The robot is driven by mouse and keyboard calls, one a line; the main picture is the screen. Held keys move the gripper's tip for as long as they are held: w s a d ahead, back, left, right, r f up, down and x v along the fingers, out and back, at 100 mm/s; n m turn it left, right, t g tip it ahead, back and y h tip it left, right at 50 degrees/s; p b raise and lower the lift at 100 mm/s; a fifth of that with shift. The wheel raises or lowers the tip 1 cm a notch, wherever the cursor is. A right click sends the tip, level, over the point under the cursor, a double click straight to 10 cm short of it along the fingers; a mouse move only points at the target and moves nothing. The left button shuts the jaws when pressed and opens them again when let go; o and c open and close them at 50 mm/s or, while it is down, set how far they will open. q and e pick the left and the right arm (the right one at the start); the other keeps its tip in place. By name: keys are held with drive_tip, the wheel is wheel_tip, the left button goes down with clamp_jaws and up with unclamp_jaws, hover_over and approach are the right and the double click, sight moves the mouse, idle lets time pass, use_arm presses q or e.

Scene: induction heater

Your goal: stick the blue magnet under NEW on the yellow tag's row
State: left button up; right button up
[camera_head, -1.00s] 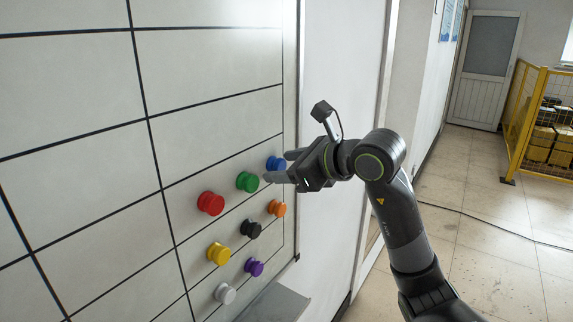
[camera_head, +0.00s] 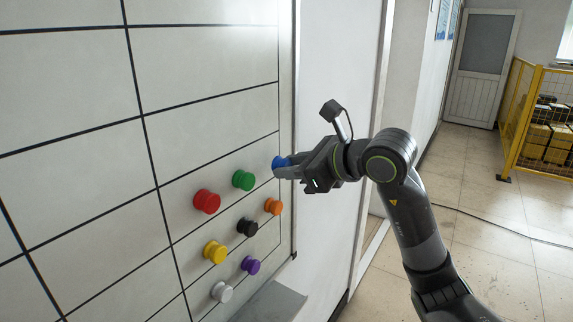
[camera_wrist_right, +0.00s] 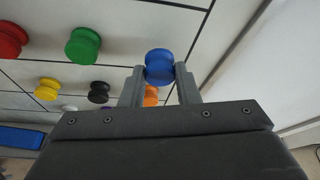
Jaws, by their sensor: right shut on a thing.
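The blue magnet (camera_head: 280,162) is at the right edge of the whiteboard, at the top right of the magnet cluster. My right gripper (camera_head: 284,168) is shut on it; in the right wrist view the blue magnet (camera_wrist_right: 159,67) sits between the two fingertips (camera_wrist_right: 160,72). I cannot tell whether the magnet still touches the board. The whiteboard (camera_head: 70,85) has a black-line grid. The NEW heading and the yellow tag are not in view. My left gripper is not in view.
Red (camera_head: 207,201), green (camera_head: 243,180), orange (camera_head: 273,206), black (camera_head: 247,227), yellow (camera_head: 215,251), purple (camera_head: 251,265) and white (camera_head: 222,291) magnets stick out close by. A grey ledge (camera_head: 275,300) juts out below. The upper grid cells are bare.

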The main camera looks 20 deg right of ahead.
drive_tip(key=shift+s+d+b, duration=0.15)
drive_tip(key=shift+s+d, duration=0.6)
drive_tip(key=shift+s, duration=0.2)
drive_tip(key=shift+s+d+b, duration=0.15)
drive_tip(key=shift+s+d, duration=0.55)
drive_tip(key=shift+s, duration=0.25)
